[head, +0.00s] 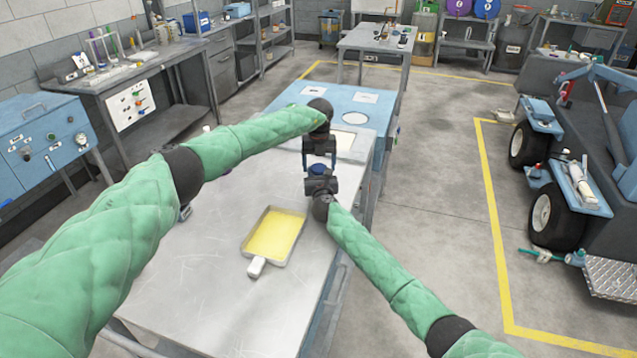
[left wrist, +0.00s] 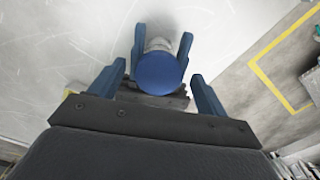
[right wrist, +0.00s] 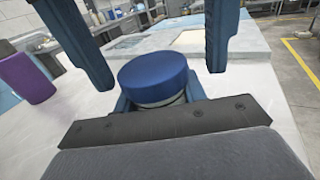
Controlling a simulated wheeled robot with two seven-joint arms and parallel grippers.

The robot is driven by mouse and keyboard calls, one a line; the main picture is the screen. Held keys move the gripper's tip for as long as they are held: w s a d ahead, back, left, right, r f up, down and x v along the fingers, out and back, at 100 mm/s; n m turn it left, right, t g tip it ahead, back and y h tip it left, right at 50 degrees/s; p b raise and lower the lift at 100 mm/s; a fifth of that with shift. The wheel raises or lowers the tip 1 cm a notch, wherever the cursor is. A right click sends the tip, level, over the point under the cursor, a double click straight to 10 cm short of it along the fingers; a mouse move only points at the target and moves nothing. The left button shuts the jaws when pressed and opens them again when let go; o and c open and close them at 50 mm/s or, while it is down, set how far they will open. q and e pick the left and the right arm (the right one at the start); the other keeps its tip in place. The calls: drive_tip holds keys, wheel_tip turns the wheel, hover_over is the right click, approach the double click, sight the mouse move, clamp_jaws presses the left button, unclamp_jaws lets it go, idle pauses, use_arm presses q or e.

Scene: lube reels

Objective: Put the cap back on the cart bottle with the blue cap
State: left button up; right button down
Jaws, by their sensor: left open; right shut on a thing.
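The blue cap (head: 318,169) sits level on top of a pale bottle (left wrist: 158,44), of which little shows; whether it is fully seated I cannot tell. My right gripper (head: 320,186) is shut on the bottle just below the cap and holds it over the table's right side. My left gripper (head: 319,152) points down from above, open, its fingers apart on either side of the cap. In the right wrist view the cap (right wrist: 154,78) stands between the right fingers, with a pale rim under it. The left fingers hang above it, clear of its sides.
A tray of yellow liquid (head: 246,249) lies on the metal table (head: 200,290) near the grippers. A purple cylinder (right wrist: 26,80) stands at the left in the right wrist view. A blue-topped cart (head: 285,97) adjoins the table's far end.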

use_arm(q)
drive_tip(key=shift+c, duration=0.3)
drive_tip(key=c, duration=1)
drive_tip(key=m, duration=0.4)
drive_tip(key=shift+s+d+m, duration=0.1)
drive_tip(key=shift+m, duration=0.2)
use_arm(e)
drive_tip(key=shift+a, duration=0.1)
use_arm(q)
drive_tip(key=m, duration=0.3)
drive_tip(key=shift+d+m, duration=0.1)
drive_tip(key=shift+m, duration=0.2)
drive_tip(key=o, duration=1.1)
drive_tip(key=shift+s+r, duration=0.1)
